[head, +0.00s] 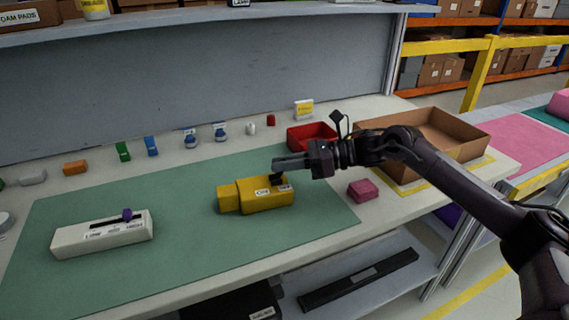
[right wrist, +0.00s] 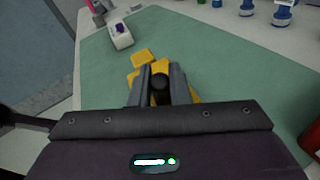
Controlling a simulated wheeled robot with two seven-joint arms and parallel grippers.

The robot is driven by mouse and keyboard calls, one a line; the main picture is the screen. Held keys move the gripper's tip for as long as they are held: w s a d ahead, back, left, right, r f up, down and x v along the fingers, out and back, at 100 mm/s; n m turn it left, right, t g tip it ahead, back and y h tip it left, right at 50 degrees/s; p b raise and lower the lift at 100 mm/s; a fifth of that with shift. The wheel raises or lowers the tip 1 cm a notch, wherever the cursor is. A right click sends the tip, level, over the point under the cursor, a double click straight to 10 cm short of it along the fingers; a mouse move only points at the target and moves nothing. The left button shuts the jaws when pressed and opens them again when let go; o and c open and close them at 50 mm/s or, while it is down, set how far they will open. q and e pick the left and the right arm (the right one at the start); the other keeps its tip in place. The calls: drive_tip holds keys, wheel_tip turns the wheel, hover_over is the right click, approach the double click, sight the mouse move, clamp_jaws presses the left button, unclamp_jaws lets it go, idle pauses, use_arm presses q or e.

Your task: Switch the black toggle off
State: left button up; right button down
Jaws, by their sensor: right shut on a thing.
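A yellow dashboard module (head: 232,200) lies on the green mat, with white labels on its front; the right one appears to read OFF, though the print is small. Its black toggle (head: 278,180) sits on top near the right end. My right gripper (head: 279,168) reaches in from the right with its fingers at the toggle. In the right wrist view the gripper (right wrist: 161,82) is shut on the black toggle (right wrist: 160,90), one finger on each side. The fingers hide part of the module (right wrist: 142,58). My left gripper is in neither view.
A white slider box (head: 75,241) with a purple knob stands on the left of the mat (head: 180,185). A pink block (head: 363,189), a red bin (head: 305,134) and a cardboard box (head: 445,122) are on the right. Small items line the back. The mat between the two modules is clear.

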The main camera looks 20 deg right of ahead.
drive_tip(key=c, duration=1.3)
unclamp_jaws()
drive_tip(key=shift+c, duration=0.2)
drive_tip(key=shift+d, duration=0.15)
